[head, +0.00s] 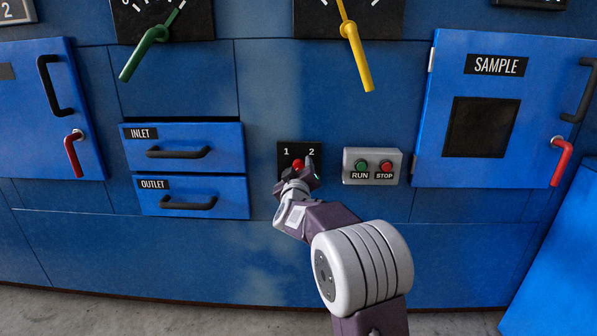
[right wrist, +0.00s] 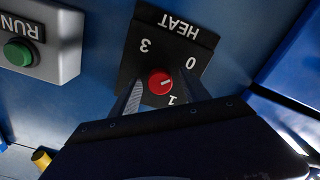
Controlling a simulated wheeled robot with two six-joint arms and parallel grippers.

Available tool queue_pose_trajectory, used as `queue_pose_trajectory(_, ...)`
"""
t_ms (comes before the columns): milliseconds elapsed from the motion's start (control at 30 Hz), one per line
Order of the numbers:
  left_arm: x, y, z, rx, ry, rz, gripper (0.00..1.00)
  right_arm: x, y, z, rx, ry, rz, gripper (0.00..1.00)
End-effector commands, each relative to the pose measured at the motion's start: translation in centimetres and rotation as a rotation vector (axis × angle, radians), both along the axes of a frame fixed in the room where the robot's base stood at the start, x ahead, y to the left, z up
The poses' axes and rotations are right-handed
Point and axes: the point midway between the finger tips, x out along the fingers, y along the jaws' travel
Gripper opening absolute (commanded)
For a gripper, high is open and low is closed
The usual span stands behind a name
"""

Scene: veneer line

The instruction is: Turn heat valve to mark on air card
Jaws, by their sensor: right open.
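The heat valve is a red round knob (right wrist: 160,83) on a black plate marked HEAT (right wrist: 176,27), with figures 0, 1 and 3 readable in the right wrist view. Its white line points to between 0 and 1. In the head view the plate (head: 286,151) shows 1 and 2 at its top, and the red knob (head: 297,163) is partly hidden by my gripper. My right gripper (head: 301,177) is open at the plate, one finger on each side of the knob, with no clear grip on it. No air card is recognizable. My left gripper is out of view.
A RUN and STOP button box (head: 372,166) sits close right of the plate. INLET (head: 220,136) and OUTLET (head: 230,188) drawers are at left. Green (head: 145,52) and yellow (head: 357,55) pointer levers hang above. A SAMPLE door (head: 450,160) is at right.

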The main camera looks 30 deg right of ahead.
Motion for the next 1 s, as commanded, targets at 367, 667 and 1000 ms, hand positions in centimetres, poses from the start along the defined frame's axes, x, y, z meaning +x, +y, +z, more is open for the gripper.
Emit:
queue_pose_trajectory(367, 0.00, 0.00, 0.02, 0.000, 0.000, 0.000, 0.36, -0.03, 0.03, 0.02, 0.001, -0.001, 0.000, 0.00)
queue_pose_trajectory(667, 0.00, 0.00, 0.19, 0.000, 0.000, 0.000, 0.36, -0.03, 0.04, 0.02, 0.072, -0.044, 0.000, 0.00)
queue_pose_trajectory(1000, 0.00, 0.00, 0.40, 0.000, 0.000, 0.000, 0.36, -0.02, 0.04, -0.04, 0.315, -0.192, -0.001, 0.00)
